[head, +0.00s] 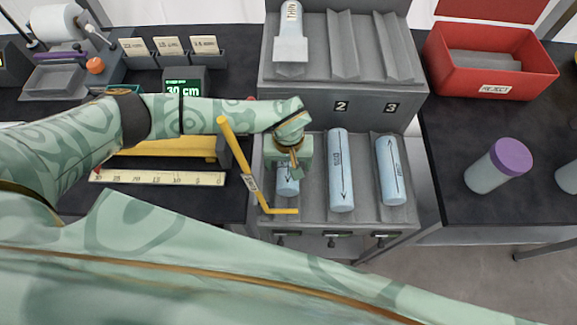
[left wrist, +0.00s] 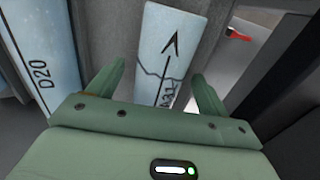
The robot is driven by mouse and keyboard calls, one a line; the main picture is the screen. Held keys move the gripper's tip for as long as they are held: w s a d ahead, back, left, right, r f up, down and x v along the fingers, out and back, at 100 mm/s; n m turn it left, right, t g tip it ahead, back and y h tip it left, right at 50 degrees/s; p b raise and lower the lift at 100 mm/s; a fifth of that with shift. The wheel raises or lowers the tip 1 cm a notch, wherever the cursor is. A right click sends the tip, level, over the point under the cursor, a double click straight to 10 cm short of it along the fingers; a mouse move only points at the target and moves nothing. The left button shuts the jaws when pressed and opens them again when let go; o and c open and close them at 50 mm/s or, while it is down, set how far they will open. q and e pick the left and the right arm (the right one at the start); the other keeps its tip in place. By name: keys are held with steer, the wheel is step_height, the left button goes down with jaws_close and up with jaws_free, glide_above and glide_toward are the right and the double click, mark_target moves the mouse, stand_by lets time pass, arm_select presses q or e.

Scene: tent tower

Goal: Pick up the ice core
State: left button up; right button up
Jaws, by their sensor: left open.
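Three pale blue ice cores lie in the sloping slots of the lower grey rack. The left ice core (head: 288,188) is partly hidden under my left gripper (head: 290,172); the middle one (head: 341,175) and the right one (head: 389,172) show black arrows. In the left wrist view, an ice core (left wrist: 165,45) with an arrow and a crack-like line lies between the two spread fingers of my left gripper (left wrist: 157,85). The fingers are open and not closed on it; whether they touch it I cannot tell. A core marked D20 (left wrist: 40,40) lies to its left. My right gripper is not in view.
A yellow angled bar (head: 236,155) stands left of my gripper. The upper rack (head: 345,40) holds a pale piece marked THIN (head: 290,35). A red reject bin (head: 490,88) and a purple-capped jar (head: 495,165) are at right. A ruler (head: 155,178) lies at left.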

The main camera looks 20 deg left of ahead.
arm_select(q)
steer(key=shift+f, duration=0.65)
steer(key=shift+c, duration=0.2)
steer(key=shift+r, duration=0.1)
steer(key=c, duration=1.3)
steer(key=shift+o, duration=0.2)
